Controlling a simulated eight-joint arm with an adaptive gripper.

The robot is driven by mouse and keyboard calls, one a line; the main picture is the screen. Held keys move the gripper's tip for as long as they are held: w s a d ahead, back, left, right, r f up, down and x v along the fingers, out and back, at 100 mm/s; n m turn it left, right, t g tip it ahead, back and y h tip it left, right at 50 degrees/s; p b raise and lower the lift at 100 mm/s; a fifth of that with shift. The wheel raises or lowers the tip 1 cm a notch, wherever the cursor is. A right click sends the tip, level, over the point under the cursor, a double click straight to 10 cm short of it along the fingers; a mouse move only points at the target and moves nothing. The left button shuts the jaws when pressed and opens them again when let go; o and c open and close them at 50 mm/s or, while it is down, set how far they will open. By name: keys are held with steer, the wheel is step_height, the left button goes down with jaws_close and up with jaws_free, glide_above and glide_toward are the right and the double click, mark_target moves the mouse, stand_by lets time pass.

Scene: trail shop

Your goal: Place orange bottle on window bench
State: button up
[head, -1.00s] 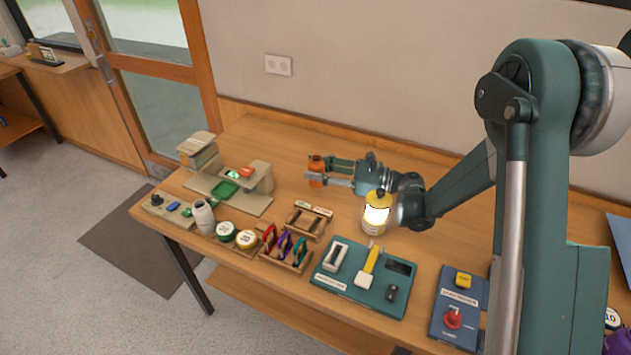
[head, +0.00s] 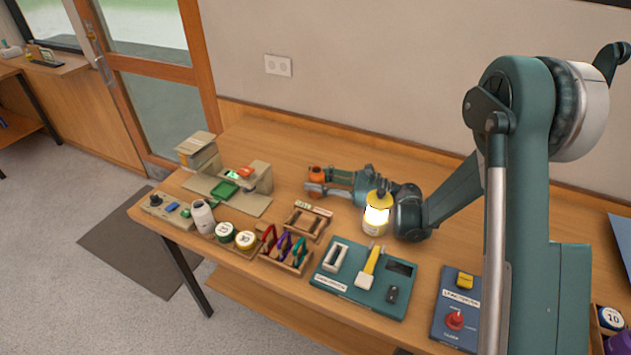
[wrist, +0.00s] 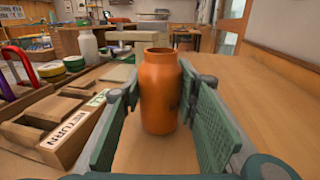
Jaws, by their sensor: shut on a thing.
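The orange bottle (head: 316,173) is upright, open-topped, and over the back part of the long wooden counter. It fills the middle of the wrist view (wrist: 160,92). My gripper (head: 318,187) reaches it from the right and is shut on it, with a green finger on each side. In the head view the fingers cover its lower part. I cannot tell whether its base touches the counter. A wooden bench (head: 72,68) below the window at the far left looks like the window bench.
A lit yellow lantern (head: 377,214) stands close beside my arm. A return rack (head: 306,221), a carabiner tray (head: 286,254), a white bottle (head: 203,216) and a beige device (head: 250,178) stand on the counter. A door (head: 160,85) and open floor separate counter and bench.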

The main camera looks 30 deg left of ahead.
steer(key=shift+f, duration=0.15)
steer(key=o, duration=1)
steer(key=shift+o, duration=0.2)
steer(key=shift+r, duration=0.25)
steer(key=d, duration=0.4)
steer(key=w+d+p, duration=0.1)
steer(key=d, duration=0.3)
steer(key=w+d, duration=0.1)
steer(key=d, duration=0.3)
steer(key=shift+w+f+p, duration=0.1)
steer(key=shift+w+p, duration=0.1)
steer(key=shift+p, duration=0.2)
steer(key=shift+o, duration=0.5)
steer(key=shift+a, duration=0.1)
